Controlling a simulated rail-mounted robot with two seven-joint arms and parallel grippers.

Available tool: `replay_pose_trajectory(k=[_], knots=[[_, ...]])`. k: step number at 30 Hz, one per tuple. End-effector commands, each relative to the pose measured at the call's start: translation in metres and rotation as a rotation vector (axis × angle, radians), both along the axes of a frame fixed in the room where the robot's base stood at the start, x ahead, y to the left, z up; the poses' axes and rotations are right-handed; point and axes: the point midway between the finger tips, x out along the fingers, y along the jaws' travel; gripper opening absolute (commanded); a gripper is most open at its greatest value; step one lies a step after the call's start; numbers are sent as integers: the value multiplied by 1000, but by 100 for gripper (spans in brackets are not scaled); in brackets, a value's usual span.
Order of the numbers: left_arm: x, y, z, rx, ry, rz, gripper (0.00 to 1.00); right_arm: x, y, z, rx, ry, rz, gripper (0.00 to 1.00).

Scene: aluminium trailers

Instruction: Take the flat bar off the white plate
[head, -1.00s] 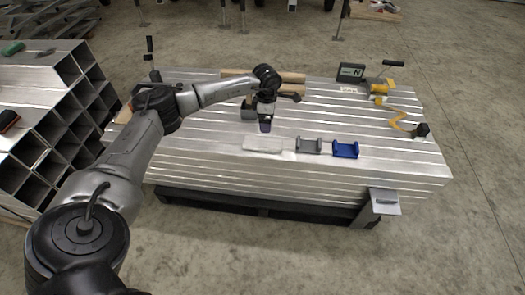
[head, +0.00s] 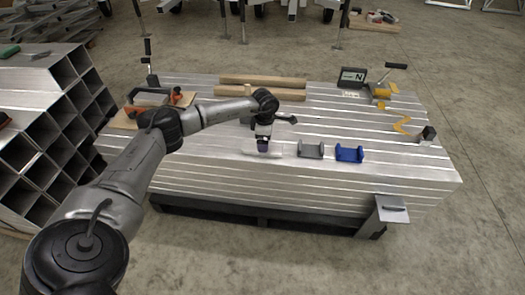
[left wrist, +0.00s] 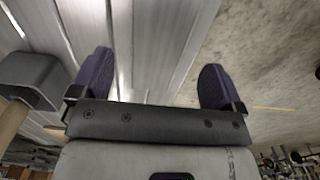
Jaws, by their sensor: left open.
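The white plate (head: 249,152) lies near the front of the stacked aluminium profiles in the head view, left of a grey bracket. My left gripper (head: 263,147) is at the plate, pointing down, and covers part of it. In the left wrist view the two purple fingers of my left gripper (left wrist: 155,85) are wide apart, with nothing visibly held between them. I cannot make out the flat bar apart from the plate in either view. I cannot tell whether the fingers touch the plate. My right gripper is not in view.
A grey bracket (head: 311,150) and a blue bracket (head: 349,153) stand right of the plate. A grey mallet head (left wrist: 35,78) is close beside my left gripper. Wooden bars (head: 262,80) lie behind. A dark display box (head: 352,76) is at the back right.

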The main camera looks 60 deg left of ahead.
Motion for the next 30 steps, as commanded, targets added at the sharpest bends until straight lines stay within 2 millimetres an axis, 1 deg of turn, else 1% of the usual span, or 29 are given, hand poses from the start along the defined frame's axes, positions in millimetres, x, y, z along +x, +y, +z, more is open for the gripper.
replay_pose_trajectory(k=[1, 6, 9, 12, 18, 20, 30], knots=[[-1, 1, -10, 1, 1, 0, 94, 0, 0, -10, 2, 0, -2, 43], [-2, 3, -29, 1, 1, 0, 94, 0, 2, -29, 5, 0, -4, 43], [-2, 3, -41, 0, 0, 0, 94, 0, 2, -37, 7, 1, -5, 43], [-2, 3, -44, -1, -1, 0, 94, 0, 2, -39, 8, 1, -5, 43], [-2, 3, -42, 0, 0, 0, 94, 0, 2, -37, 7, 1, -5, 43], [-2, 3, -42, 0, 0, 0, 89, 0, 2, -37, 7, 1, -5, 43], [-2, 3, -42, 0, 0, 0, 56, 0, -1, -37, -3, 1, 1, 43]])
